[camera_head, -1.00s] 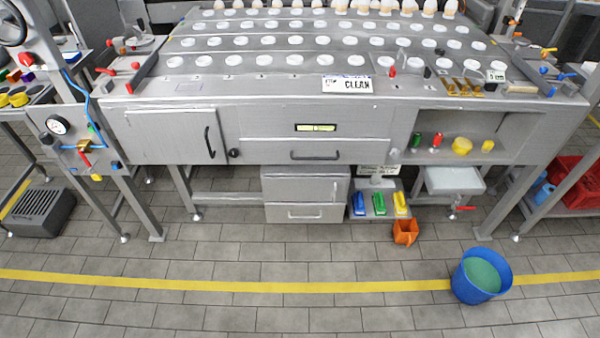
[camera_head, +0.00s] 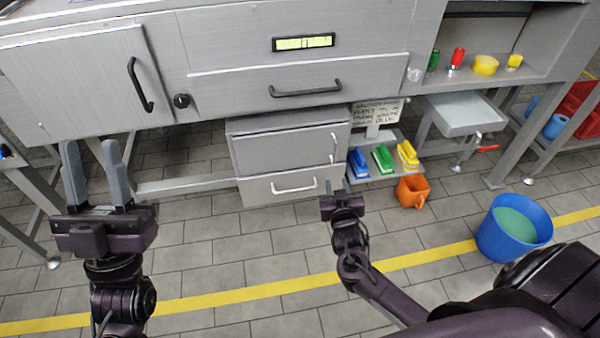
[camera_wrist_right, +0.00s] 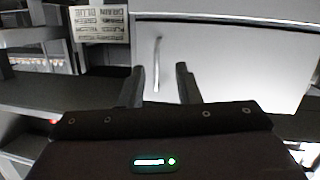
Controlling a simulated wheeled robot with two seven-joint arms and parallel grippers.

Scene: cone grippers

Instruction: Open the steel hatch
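A steel door with a black upright handle (camera_head: 140,84) fills the upper left of the head view; the door (camera_head: 70,85) is closed. Below the drawer, a smaller steel door (camera_head: 275,152) with a pale upright handle (camera_head: 334,148) is also closed. In the right wrist view that small door (camera_wrist_right: 230,65) and its handle (camera_wrist_right: 157,62) show ahead of the fingers. I cannot tell which door is the hatch. My right gripper (camera_head: 333,190) is open and empty, apart from the handle; its fingers (camera_wrist_right: 162,83) stand apart. My left gripper (camera_head: 94,170) is open and empty, below the larger door.
A steel drawer (camera_head: 300,82) with a black handle is above the small door, and a lower drawer (camera_head: 280,189) is beneath it. Brushes stand on a shelf (camera_head: 375,176) to the right.

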